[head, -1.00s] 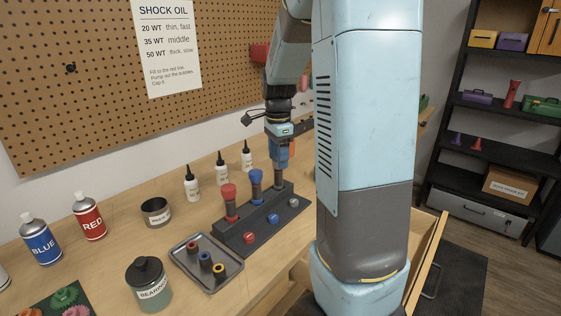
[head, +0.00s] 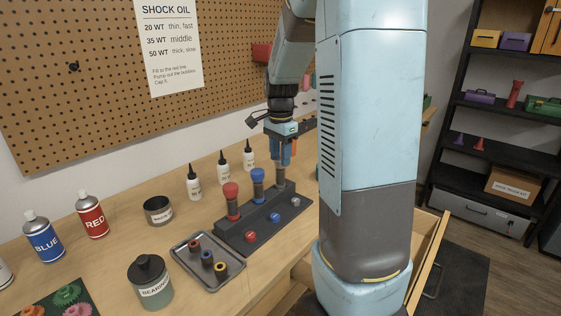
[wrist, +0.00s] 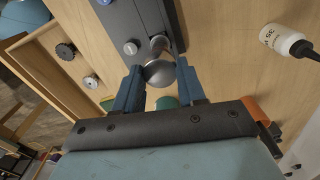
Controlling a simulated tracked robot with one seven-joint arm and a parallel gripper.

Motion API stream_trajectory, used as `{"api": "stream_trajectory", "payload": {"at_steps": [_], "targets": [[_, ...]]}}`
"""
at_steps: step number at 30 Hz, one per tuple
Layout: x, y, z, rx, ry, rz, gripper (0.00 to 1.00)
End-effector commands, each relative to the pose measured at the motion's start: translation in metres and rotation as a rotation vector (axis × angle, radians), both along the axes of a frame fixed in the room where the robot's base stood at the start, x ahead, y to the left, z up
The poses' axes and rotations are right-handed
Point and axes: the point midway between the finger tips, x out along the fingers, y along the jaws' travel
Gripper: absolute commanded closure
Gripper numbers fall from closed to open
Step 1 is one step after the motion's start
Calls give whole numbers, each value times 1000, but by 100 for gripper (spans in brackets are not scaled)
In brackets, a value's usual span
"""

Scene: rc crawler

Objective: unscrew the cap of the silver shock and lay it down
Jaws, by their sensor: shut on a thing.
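The silver shock (head: 280,172) stands upright at the far end of a dark stand (head: 237,237). My gripper (head: 281,157) points down over its top. In the wrist view the blue fingers of my gripper (wrist: 160,82) are shut on the rounded silver cap (wrist: 160,72).
A red shock (head: 231,200) and a blue shock (head: 257,184) stand in the same stand. Red, blue and silver knobs line its front. A grey tray (head: 226,279) with small rings lies in front. White oil bottles (head: 222,173) stand behind. An open drawer (head: 430,258) is at right.

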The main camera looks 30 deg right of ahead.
Motion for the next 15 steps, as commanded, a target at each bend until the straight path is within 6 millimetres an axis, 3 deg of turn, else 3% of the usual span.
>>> {"api": "stream_trajectory", "payload": {"at_steps": [15], "targets": [[-1,0,-1,0,3,102,91]]}}
